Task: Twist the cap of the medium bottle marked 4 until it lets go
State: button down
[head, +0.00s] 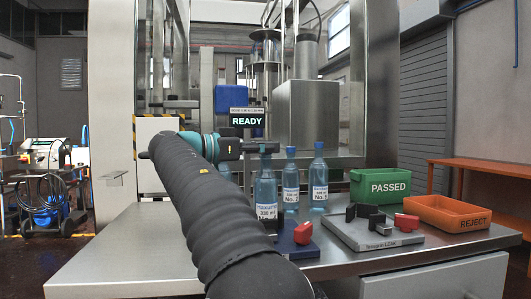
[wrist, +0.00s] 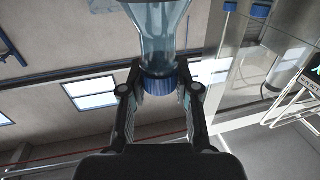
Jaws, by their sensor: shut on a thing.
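In the wrist view my gripper (wrist: 160,90) is shut on the blue cap (wrist: 160,84), one finger on each side. The bottle's neck and shoulder (wrist: 158,40) show beyond the cap, which still sits on the neck. The bottle's label is too small to read its number with certainty. A dark fixture with a blue base and a red knob (head: 303,232) is at the bottle's foot, partly hidden by my arm.
Two more blue-capped bottles (head: 291,185) (head: 319,182) stand close on the right; another is partly hidden behind my arm. A grey leak-test plate (head: 375,236) with black and red clamp parts, a green PASSED bin (head: 388,186) and an orange REJECT bin (head: 446,211) are farther right. A READY display (head: 247,121) is behind.

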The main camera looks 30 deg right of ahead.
jog(key=n+t+b, duration=0.1)
jog(key=t+b, duration=0.1)
jog(key=n+t+b, duration=0.1)
jog(key=b, duration=0.1)
jog(key=n+t+b, duration=0.1)
jog(key=t+b, duration=0.1)
jog(key=shift+s+f+n+t+y, duration=0.15)
jog(key=shift+f+n+t+y, duration=0.15)
jog(key=shift+f, duration=0.05)
jog(key=n+t+y+b, duration=0.1)
jog(key=n+t+b, duration=0.1)
jog(key=t, duration=0.1)
jog(key=shift+r+b, duration=0.15)
jog(key=shift+b, duration=0.25)
jog(key=shift+r+n+t+y+b, duration=0.15)
jog(key=shift+n+t+y+b, duration=0.5)
jog(key=shift+n+t+y, duration=0.7)
jog(key=shift+t+h, duration=0.25)
jog(key=shift+t, duration=0.1)
jog(key=c, duration=0.8)
grip_release()
jog(key=shift+a, duration=0.1)
jog(key=v, duration=1.1)
jog(key=shift+s+a, duration=0.2)
jog(key=shift+a, duration=0.1)
